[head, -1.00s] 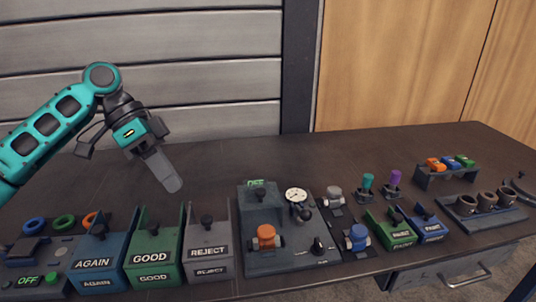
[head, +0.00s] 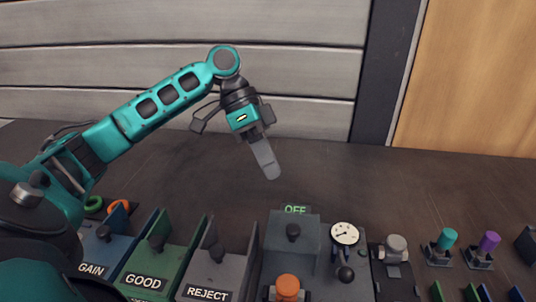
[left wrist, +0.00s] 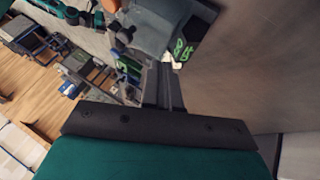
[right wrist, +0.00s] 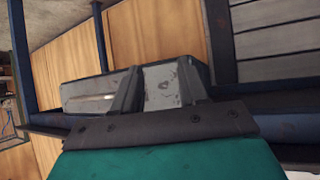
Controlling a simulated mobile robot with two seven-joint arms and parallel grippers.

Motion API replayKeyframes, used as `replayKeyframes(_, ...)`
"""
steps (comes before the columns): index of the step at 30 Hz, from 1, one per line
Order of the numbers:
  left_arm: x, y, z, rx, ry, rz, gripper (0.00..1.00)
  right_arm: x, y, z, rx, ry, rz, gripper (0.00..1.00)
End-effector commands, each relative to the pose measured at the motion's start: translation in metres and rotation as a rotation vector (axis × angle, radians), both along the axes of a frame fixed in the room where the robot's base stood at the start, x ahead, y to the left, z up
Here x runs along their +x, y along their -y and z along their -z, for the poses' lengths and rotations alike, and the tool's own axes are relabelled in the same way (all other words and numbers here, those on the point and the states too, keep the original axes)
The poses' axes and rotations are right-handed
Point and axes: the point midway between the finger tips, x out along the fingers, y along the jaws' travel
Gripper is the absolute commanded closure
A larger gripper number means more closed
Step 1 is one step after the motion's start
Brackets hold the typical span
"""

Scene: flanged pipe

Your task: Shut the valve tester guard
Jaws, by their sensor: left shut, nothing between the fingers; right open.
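The valve tester (head: 335,275) is a grey panel at the bottom centre of the head view. Its guard looks to be the grey hood-like block (head: 278,245) with a dark knob on top. An unlit-looking gauge (head: 344,234) stands beside it, and a green OFF sign (head: 295,210) behind. An orange-capped valve (head: 288,287) sits in front of the block, uncovered. My left gripper (head: 266,160) is shut and empty, above the table behind the tester; the OFF sign also shows in the left wrist view (left wrist: 183,50). My right gripper (right wrist: 157,78) is open, seen only in its wrist view.
Blue, green GOOD (head: 150,270) and grey REJECT (head: 215,275) bins stand left of the tester. A grey-capped valve (head: 396,248) and teal (head: 446,238) and purple (head: 488,242) plugs stand to its right. The table behind is clear.

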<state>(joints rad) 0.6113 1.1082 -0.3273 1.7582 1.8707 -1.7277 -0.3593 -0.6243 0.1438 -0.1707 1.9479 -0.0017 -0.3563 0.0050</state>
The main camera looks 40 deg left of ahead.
Motion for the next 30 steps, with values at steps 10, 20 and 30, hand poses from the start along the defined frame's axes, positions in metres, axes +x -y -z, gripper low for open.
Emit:
replayKeyframes(10, -0.013, 0.044, 0.046, 0.003, 0.001, 0.003, 1.00, 0.005, -0.006, -0.002, 0.014, 0.014, -0.008, 0.57)
replayKeyframes(20, -0.030, 0.062, 0.045, 0.001, 0.001, 0.000, 1.00, 0.006, -0.006, -0.001, 0.013, 0.012, -0.008, 0.57)
replayKeyframes(30, -0.031, 0.062, 0.045, 0.001, 0.001, 0.000, 1.00, 0.006, -0.005, -0.001, 0.011, 0.014, -0.007, 0.57)
